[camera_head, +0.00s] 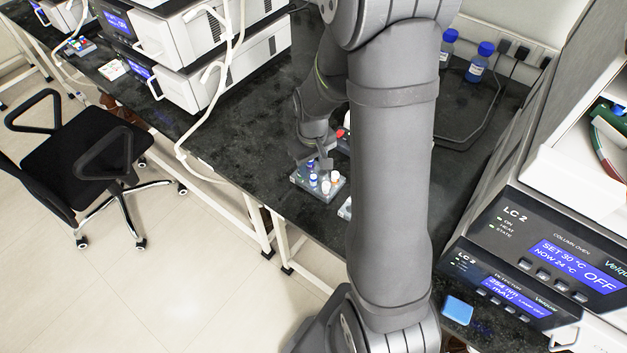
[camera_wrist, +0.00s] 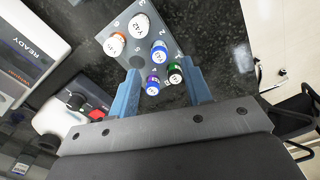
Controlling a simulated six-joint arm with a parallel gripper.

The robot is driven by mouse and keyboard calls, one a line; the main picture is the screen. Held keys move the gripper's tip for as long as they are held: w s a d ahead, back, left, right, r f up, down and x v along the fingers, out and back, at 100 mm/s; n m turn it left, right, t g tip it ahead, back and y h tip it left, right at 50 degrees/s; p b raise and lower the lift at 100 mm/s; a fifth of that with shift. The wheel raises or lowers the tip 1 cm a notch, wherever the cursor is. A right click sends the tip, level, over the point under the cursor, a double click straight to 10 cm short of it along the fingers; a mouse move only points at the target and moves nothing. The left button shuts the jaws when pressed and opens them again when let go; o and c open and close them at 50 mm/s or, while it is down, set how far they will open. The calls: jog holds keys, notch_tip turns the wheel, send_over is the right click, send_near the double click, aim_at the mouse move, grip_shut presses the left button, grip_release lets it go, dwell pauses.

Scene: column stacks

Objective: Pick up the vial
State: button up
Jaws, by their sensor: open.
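Several capped vials stand in a small grey rack (camera_wrist: 127,62), which is also on the dark bench in the head view (camera_head: 301,181). I cannot tell whether the fingers touch any. The frames do not show which vial is meant.
A device with a READY display (camera_wrist: 33,45) and a white item with a red part (camera_wrist: 88,108) lie left in the wrist view. Blue-capped bottles (camera_head: 479,64) stand in a dark tray at the back. The bench edge is close to the rack.

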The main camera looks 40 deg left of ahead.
aim_at(313, 176)
jog(key=shift+d+f, duration=0.2)
jog(key=shift+f, duration=2)
grip_shut()
jog(key=shift+r, duration=0.1)
jog(key=shift+r, duration=0.45)
notch_tip(313, 176, up, 3)
jog(key=shift+r, duration=0.15)
jog(key=w+d+r, duration=0.3)
jog(key=d+r, duration=0.3)
jog(key=d, duration=0.5)
jog(key=shift+w+r, duration=0.3)
jog(key=shift+r, duration=0.05)
jog(key=c, duration=1)
grip_release()
